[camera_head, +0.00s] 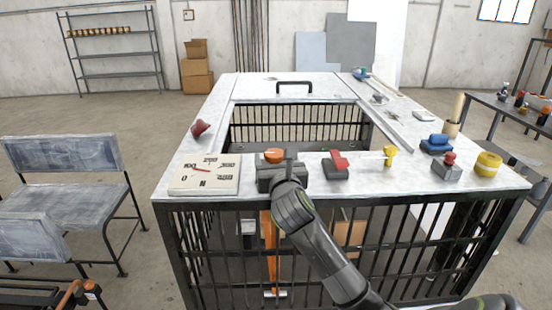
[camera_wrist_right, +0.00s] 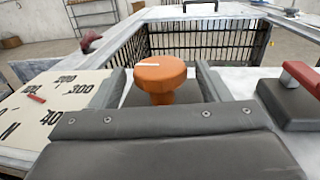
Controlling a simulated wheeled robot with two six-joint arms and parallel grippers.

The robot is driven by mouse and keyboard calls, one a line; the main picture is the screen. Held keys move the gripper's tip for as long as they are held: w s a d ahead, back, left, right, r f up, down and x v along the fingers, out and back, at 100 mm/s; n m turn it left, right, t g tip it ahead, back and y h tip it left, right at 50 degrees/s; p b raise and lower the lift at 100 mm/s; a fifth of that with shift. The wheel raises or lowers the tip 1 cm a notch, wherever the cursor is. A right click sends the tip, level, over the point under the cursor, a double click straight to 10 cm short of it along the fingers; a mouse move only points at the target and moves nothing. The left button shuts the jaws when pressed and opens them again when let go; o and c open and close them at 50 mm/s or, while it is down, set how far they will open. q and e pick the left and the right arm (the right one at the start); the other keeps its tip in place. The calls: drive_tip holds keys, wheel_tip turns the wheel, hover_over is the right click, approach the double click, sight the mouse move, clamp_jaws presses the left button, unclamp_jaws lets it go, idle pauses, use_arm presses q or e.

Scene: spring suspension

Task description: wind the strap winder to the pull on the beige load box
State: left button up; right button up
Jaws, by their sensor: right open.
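The strap winder is a dark grey block with a round orange knob (camera_head: 274,155) on top, at the near edge of the white bench. An orange strap (camera_head: 269,245) hangs below it. My right gripper (camera_wrist_right: 160,82) is open, one dark finger on each side of the orange knob (camera_wrist_right: 160,72), with gaps showing. The knob has a white mark on top. The beige load box (camera_head: 205,176) lies left of the winder, with a dial marked in N. Its red needle lies near the 100 mark; the exact reading is too small to tell. My left gripper is not in view.
A red-handled grey device (camera_head: 337,165) stands close right of the winder. Farther right are a yellow piece (camera_head: 389,155), a red-topped block (camera_head: 447,167) and a yellow roll (camera_head: 488,163). A dark red object (camera_head: 199,128) lies behind the load box. The bench middle is an open, barred well.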

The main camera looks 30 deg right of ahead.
drive_tip(key=c, duration=1)
drive_tip(key=shift+a+h, duration=0.1)
drive_tip(key=shift+h, duration=0.2)
drive_tip(key=shift+w+a+m+g+h, duration=0.15)
drive_tip(key=shift+m+g+h, duration=0.75)
drive_tip(key=shift+m+h, duration=0.25)
drive_tip(key=shift+w+a+m+g+h+b, duration=0.1)
drive_tip(key=shift+m+g+h+b, duration=0.3)
drive_tip(key=shift+m+g+h, duration=0.55)
drive_tip(key=shift+w+f+m+g+h+b, duration=0.15)
drive_tip(key=shift+m+g+h+b, duration=0.5)
drive_tip(key=shift+g+h, duration=0.35)
drive_tip(key=shift+w+a+m+g+h+b, duration=0.1)
drive_tip(key=shift+m+g+h+b, duration=0.65)
drive_tip(key=shift+m+g+b, duration=0.5)
drive_tip(key=shift+w+m+g+h+b, duration=0.1)
drive_tip(key=shift+m+g+h+b, duration=0.65)
drive_tip(key=shift+g, duration=0.85)
drive_tip(key=shift+r+m, duration=0.2)
drive_tip(key=shift+m, duration=0.05)
